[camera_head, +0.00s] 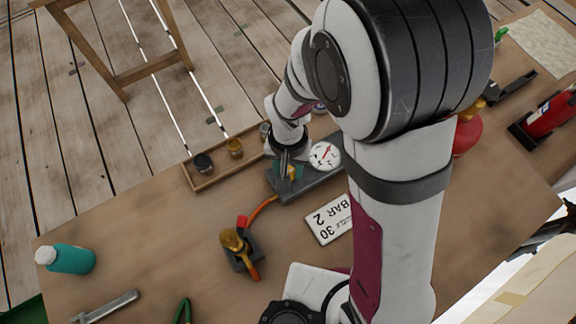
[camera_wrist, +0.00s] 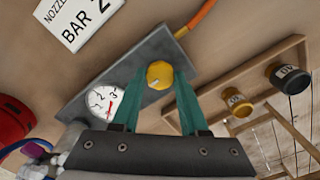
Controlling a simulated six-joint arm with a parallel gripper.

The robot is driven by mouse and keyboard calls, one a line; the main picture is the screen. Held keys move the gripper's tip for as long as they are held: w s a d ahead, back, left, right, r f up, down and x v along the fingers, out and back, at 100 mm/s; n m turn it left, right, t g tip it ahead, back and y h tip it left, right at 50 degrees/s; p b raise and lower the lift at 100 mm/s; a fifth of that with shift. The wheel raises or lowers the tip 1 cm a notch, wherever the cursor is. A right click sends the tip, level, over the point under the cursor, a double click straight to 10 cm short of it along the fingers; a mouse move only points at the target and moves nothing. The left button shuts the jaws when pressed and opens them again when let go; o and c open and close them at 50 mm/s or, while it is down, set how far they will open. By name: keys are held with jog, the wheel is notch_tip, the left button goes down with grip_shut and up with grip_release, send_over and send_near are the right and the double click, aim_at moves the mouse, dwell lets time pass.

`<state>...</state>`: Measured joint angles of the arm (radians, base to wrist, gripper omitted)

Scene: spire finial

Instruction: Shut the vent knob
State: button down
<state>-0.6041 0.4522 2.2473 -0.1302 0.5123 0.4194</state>
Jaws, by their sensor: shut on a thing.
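The vent knob (camera_wrist: 160,74) is a yellow, round knob on a grey block (camera_wrist: 178,52), beside a round white gauge (camera_wrist: 103,101) with a red needle. In the head view the knob (camera_head: 292,173) shows as a small yellow patch, partly hidden by my gripper (camera_head: 286,172). The gauge (camera_head: 324,155) is just right of it. In the wrist view the teal fingers of my gripper (camera_wrist: 161,82) stand on either side of the knob and are shut on it. The exact finger contact is hard to see.
A wooden tray (camera_head: 207,182) with jars lies left of the block. A white label card (camera_head: 330,219) lies in front. A teal bottle (camera_head: 72,259) and wrench (camera_head: 107,307) are at left. Red objects stand at right.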

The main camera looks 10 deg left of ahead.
jog(key=shift+m, duration=0.4)
jog(key=shift+c, duration=2.1)
grip_release()
notch_tip(320, 180, up, 16)
